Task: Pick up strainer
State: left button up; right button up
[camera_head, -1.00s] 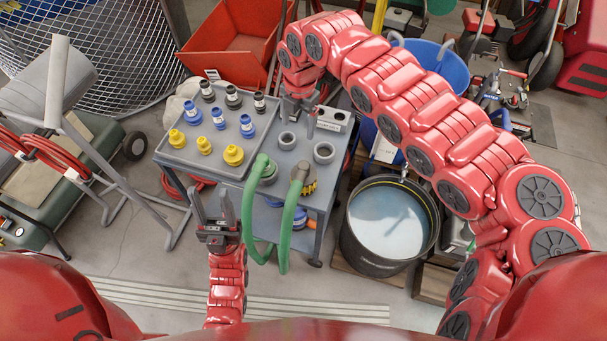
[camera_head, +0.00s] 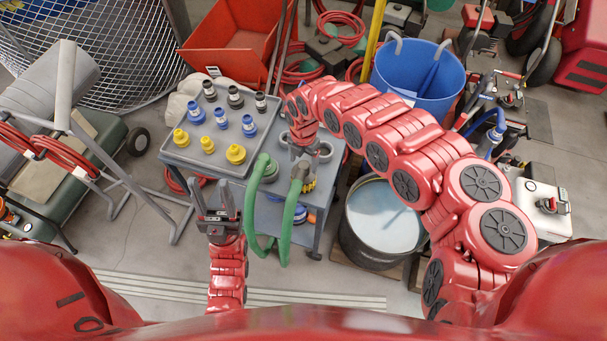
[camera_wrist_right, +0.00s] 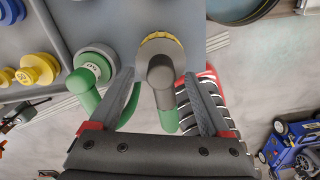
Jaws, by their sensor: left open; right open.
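The part I take for the strainer (camera_head: 303,171) is a grey-brown piece with a yellow toothed ring at the end of a green hose (camera_head: 289,225), on the front right of the grey cart. In the right wrist view the strainer (camera_wrist_right: 160,68) stands between my open fingers, with a visible gap on either side. My right gripper (camera_head: 299,158) hangs just above it and partly hides it; its fingers also show in the wrist view (camera_wrist_right: 158,85). My left gripper (camera_head: 216,198) is open and empty, pointing up in front of the cart, left of the hose.
A tray (camera_head: 205,160) on the cart holds yellow, blue and black fittings. A green fitting (camera_head: 267,168) on the hose's other end sits left of the strainer. A black tub of liquid (camera_head: 383,215) stands right of the cart, a blue bin (camera_head: 415,80) behind it.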

notch_tip(320, 180, down, 2)
jog(key=shift+s+a+f, duration=0.1)
jog(key=shift+s, duration=0.05)
jog(key=shift+f+p, duration=0.3)
jog(key=shift+f, duration=0.2)
jog(key=shift+c, duration=0.3)
grip_shut()
dwell(0.8)
